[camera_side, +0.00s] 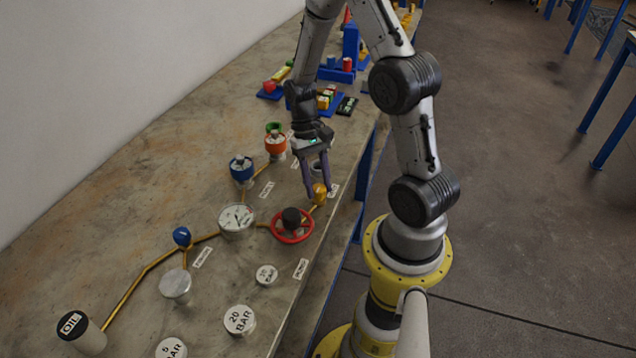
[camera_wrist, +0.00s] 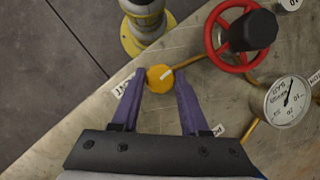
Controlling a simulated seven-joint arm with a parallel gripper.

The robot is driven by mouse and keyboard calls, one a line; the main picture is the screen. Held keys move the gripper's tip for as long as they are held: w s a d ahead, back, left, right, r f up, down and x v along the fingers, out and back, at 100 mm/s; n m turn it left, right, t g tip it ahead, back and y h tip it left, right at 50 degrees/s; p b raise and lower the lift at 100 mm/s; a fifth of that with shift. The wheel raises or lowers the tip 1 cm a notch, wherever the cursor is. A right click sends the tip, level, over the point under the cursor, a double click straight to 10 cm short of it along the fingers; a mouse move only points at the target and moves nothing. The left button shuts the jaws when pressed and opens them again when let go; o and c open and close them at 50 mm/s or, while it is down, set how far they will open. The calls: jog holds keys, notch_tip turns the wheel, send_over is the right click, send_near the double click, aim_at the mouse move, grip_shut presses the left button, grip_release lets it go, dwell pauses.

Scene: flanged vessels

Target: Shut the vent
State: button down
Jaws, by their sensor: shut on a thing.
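The vent is a small yellow knob (camera_side: 319,194) at the end of a yellow pipe near the table's right edge. In the wrist view the knob (camera_wrist: 158,80) has a short pale line on its top, slanting up to the right. A label (camera_wrist: 124,86) beside it seems to read VENT. My gripper (camera_side: 317,188) points down over the knob, with its purple fingers on either side. The exact finger contact is partly hidden.
A red handwheel (camera_side: 277,231) with a dark hub stands close by, next to a round gauge (camera_side: 237,220). An orange-topped vessel (camera_side: 275,145), a blue-topped vessel (camera_side: 242,170) and a blue knob (camera_side: 182,236) stand further off.

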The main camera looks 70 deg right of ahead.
jog(key=n, duration=0.2)
jog(key=n+h, duration=0.1)
jog(key=n, duration=0.1)
jog(key=shift+w+a+n+g+h, duration=0.1)
jog(key=shift+w+n+g+h, duration=0.05)
jog(key=shift+n+g+h, duration=0.2)
jog(key=n, duration=0.2)
jog(key=n+h, duration=0.1)
jog(key=n, duration=0.1)
jog(key=shift+a+n+h, duration=0.15)
jog(key=shift+n+h, duration=0.1)
jog(key=n+h, duration=0.1)
jog(key=n, duration=0.3)
jog(key=shift+a+h, duration=0.1)
jog(key=shift+h, duration=0.3)
jog(key=shift+a+n+t+h, duration=0.1)
jog(key=shift+n+t+h, duration=0.4)
jog(key=shift+n, duration=1.6)
jog(key=shift+c, duration=2.1)
grip_release()
jog(key=shift+r, duration=0.1)
